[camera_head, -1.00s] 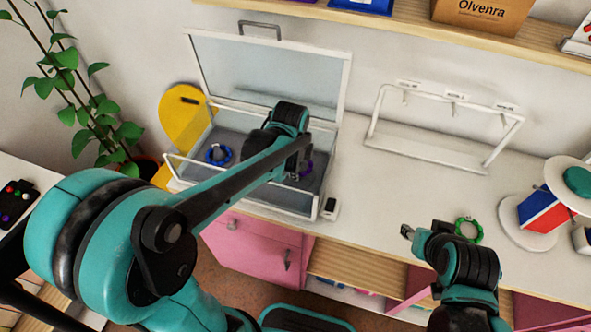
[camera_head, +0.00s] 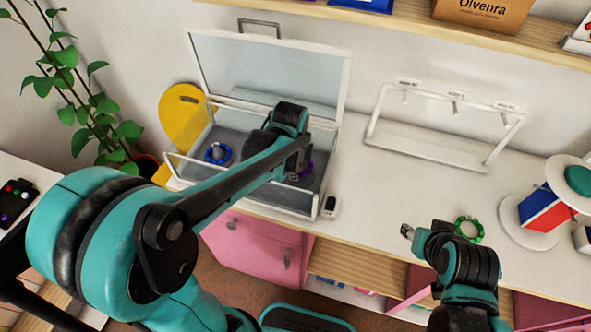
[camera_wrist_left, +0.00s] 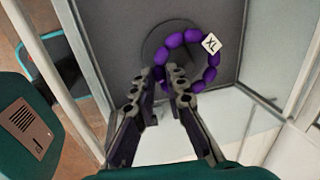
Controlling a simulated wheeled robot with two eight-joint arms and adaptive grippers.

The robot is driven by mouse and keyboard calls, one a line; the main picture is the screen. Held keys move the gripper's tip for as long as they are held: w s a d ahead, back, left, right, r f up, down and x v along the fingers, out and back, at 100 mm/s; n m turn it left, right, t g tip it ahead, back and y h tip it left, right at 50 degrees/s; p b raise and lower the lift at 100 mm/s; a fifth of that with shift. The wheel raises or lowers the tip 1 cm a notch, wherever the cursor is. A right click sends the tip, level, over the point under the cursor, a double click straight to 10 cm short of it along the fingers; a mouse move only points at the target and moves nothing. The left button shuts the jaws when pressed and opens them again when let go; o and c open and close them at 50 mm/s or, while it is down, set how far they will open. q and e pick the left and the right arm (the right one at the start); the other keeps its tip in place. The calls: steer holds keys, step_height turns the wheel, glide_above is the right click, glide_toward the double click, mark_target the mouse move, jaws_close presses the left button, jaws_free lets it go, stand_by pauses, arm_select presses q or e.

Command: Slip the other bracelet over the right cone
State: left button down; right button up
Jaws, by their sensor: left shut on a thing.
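A purple bead bracelet (camera_wrist_left: 197,85) with a white XL tag shows in the left wrist view, and a bit of it shows past my arm in the head view (camera_head: 306,170). My left gripper (camera_wrist_left: 167,80) is shut on its near side. The dark round right cone (camera_wrist_left: 154,42) lies behind the ring, which overlaps it off-centre; I cannot tell if the ring is around it or above it. A blue bracelet (camera_head: 210,155) sits around the left cone in the open case (camera_head: 328,187). My right gripper (camera_head: 407,231) is over the table front; its fingers are too small to judge.
The clear case lid (camera_head: 270,70) stands open at the back. A green bracelet (camera_head: 480,234) lies on the table near my right arm. A white hook rack (camera_head: 430,153) stands at the back right. The table between case and rack is clear.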

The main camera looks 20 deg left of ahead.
stand_by(0.3)
arm_select(q)
steer(key=c, duration=1.1)
jaws_free()
steer(key=shift+o, duration=0.2)
step_height(320, 180, up, 8)
steer(key=p, duration=0.6)
steer(key=shift+s, duration=0.1)
